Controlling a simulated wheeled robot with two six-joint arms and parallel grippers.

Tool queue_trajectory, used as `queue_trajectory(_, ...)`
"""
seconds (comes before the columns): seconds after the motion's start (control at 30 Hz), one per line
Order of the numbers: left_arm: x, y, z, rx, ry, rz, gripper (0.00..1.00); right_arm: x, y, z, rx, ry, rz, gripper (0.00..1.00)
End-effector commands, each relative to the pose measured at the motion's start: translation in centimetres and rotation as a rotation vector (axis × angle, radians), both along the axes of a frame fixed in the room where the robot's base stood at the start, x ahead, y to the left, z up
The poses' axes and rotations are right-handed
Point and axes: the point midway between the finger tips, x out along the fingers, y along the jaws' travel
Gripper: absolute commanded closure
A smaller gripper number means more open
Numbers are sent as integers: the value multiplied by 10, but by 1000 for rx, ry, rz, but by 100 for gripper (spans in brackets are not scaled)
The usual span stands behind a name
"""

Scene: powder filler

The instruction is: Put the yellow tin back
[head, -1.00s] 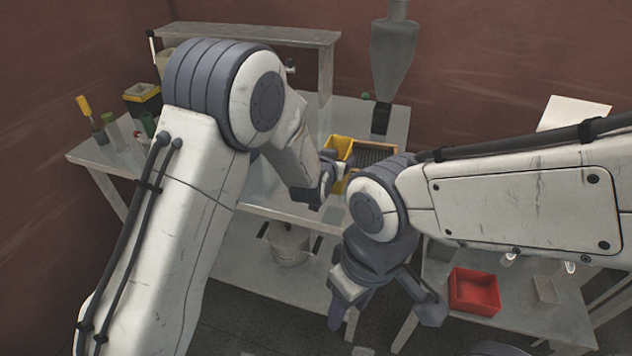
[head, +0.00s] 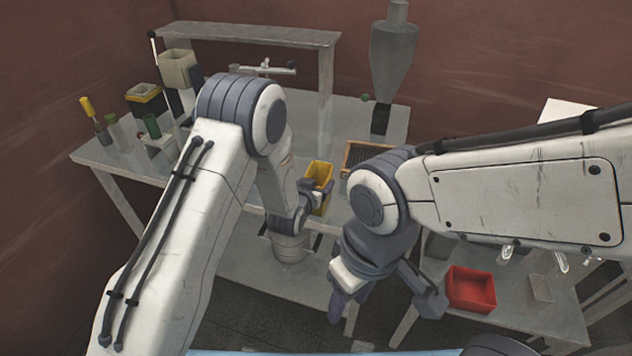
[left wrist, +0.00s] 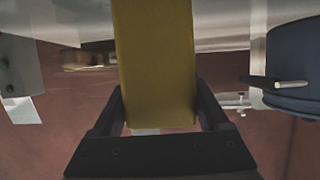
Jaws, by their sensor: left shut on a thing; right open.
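My left gripper (head: 317,193) is shut on the yellow tin (head: 320,173), an open-topped rectangular box, near the front edge of the back table. In the left wrist view the tin (left wrist: 155,62) stands between the two fingers (left wrist: 160,112). Whether its base touches the tabletop is hard to tell. The tin is left of a wooden tray (head: 347,161) with a dark ribbed inside, partly hidden by my right arm. My right gripper (head: 388,300) is open and empty, in front of the tables, with its fingers spread wide.
A grey hopper (head: 394,50) stands at the back right of the table. A raised shelf (head: 250,34) runs along the back. A black-and-yellow box (head: 146,98) and bottles stand at the left. A metal pot (head: 290,248) is below. A red bin (head: 471,289) sits on the right table.

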Motion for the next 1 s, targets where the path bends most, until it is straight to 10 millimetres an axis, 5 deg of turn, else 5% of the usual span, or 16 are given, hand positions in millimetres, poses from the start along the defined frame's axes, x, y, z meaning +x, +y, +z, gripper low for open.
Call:
queue_trajectory(0.13, 0, 0, -4, 0, -1, 0, 95, 0, 0, -5, 0, 0, 0, 50)
queue_trajectory(0.17, 0, 0, -3, 0, 0, 0, 11, 0, 0, -4, 0, 0, 0, 50)
queue_trajectory(0.2, 0, 0, -3, 0, 0, 0, 0, 0, 0, -3, 0, 0, 0, 50)
queue_trajectory(0.57, -1, 1, 2, 1, 1, 1, 0, 0, 0, 1, 0, 0, 0, 50)
queue_trajectory(1.0, -74, 24, 31, 0, -1, 0, 0, 0, 0, -23, 0, 0, 1, 50)
